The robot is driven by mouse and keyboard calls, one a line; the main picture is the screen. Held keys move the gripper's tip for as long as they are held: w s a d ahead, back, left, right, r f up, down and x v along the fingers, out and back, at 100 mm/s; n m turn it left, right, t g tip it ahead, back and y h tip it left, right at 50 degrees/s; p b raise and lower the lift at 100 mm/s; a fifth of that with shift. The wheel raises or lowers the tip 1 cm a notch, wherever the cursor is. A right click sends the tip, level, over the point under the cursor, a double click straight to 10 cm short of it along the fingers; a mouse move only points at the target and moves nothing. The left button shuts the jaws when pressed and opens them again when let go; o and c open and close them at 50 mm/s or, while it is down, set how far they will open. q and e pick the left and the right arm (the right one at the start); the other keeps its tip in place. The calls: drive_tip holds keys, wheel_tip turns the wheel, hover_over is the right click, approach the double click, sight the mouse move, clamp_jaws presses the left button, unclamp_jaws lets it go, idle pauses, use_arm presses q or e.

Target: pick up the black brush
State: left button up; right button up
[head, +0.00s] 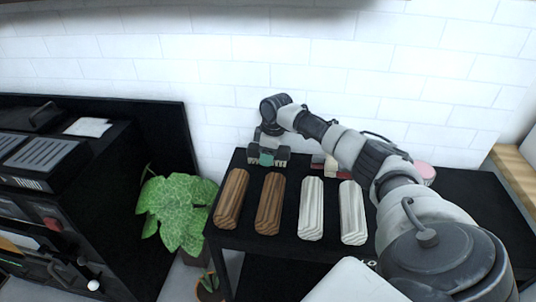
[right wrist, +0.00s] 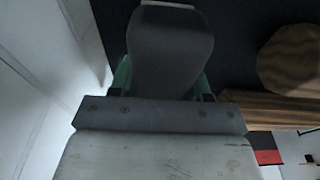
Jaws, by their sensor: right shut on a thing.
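My right arm reaches across the black table (head: 285,247) to its back edge by the wall. My right gripper (head: 267,160) points down there, behind the row of blocks. In the right wrist view a dark, rounded piece, which looks like the black brush (right wrist: 170,50), fills the middle between green parts at either side. The gripper is shut on it. In the head view the brush is mostly hidden by the gripper, and its bristles cannot be made out. My left gripper is not in view.
A leafy plant (head: 178,210) stands left of the table.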

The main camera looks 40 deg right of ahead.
drive_tip(key=shift+r, duration=0.4)
drive_tip(key=r, duration=0.2)
drive_tip(key=r+p, duration=0.1)
drive_tip(key=shift+s+a+r, duration=0.1)
drive_tip(key=shift+s+r, duration=0.15)
drive_tip(key=shift+r, duration=0.15)
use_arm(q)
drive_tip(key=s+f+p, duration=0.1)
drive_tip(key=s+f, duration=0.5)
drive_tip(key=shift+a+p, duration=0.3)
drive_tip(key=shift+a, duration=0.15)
use_arm(e)
drive_tip(key=s+a+r, duration=0.1)
drive_tip(key=s+r, duration=0.1)
drive_tip(key=s, duration=0.1)
drive_tip(key=s+a+r, duration=0.2)
drive_tip(key=s, duration=0.1)
drive_tip(key=s+a+r, duration=0.2)
drive_tip(key=s, duration=0.2)
drive_tip(key=shift+r, duration=0.2)
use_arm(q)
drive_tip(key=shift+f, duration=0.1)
use_arm(e)
drive_tip(key=shift+w, duration=0.1)
